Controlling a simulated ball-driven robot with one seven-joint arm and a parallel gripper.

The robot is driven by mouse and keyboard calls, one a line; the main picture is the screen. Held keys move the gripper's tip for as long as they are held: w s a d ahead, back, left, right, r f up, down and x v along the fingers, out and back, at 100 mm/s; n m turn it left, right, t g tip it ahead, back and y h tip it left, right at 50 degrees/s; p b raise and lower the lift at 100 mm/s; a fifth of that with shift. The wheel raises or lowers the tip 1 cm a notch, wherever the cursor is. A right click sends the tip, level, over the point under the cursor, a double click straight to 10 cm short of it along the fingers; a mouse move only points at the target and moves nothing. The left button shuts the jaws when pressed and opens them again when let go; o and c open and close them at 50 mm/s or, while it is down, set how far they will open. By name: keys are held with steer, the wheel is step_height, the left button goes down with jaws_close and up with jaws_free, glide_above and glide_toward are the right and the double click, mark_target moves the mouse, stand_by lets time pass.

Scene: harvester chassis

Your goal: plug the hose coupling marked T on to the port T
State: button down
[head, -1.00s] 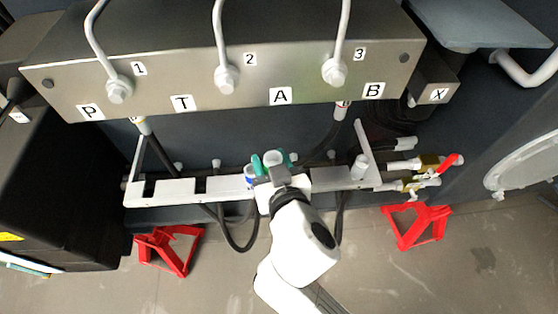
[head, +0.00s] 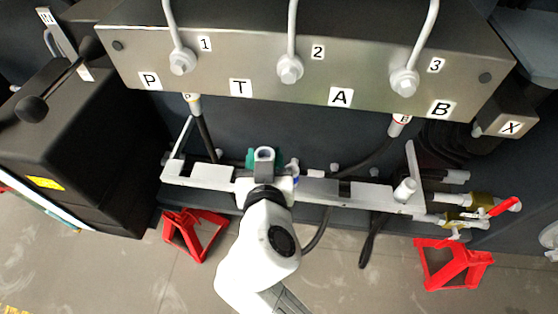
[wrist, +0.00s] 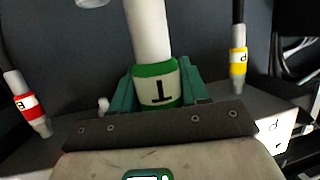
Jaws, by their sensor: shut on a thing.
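My gripper (head: 264,160) is shut on the hose coupling marked T. In the wrist view the coupling (wrist: 156,92) is a white cylinder with a green band and a black T, between the teal fingers of my gripper (wrist: 163,92). In the head view the coupling's pale round end (head: 265,153) points up, over the pale rack. The T label (head: 240,88) is on the metal block, above and left of my gripper. Port T itself is hidden under the block's lower edge. My gripper is in front of and below the block, between the T and A labels in the picture.
The couplings P (head: 193,104) and B (head: 399,126) hang with hoses below the block (head: 290,60). A blue-marked coupling (head: 295,170) sits close right of my gripper at the rack (head: 205,176). Red stands (head: 195,234) are on the floor. Valves (head: 470,210) project at right.

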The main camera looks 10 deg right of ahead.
steer(key=shift+w+a+r+b, duration=0.1)
steer(key=shift+w+a+b, duration=0.2)
steer(key=shift+a, duration=0.75)
steer(key=shift+w+a+b, duration=0.15)
steer(key=shift+w+a, duration=0.2)
steer(key=shift+a, duration=0.7)
step_height(320, 180, down, 2)
steer(key=shift+f+b, duration=0.2)
steer(key=shift+b, duration=0.9)
steer(key=w+d+b, duration=0.1)
steer(key=w+d, duration=0.1)
steer(key=w, duration=0.6)
steer(key=w+d+b, duration=0.2)
steer(key=w+d, duration=0.1)
steer(key=w, duration=0.4)
steer(key=shift+w, duration=0.35)
steer(key=shift+r, duration=0.15)
steer(key=shift+r+p, duration=0.6)
steer(key=shift+r, duration=0.4)
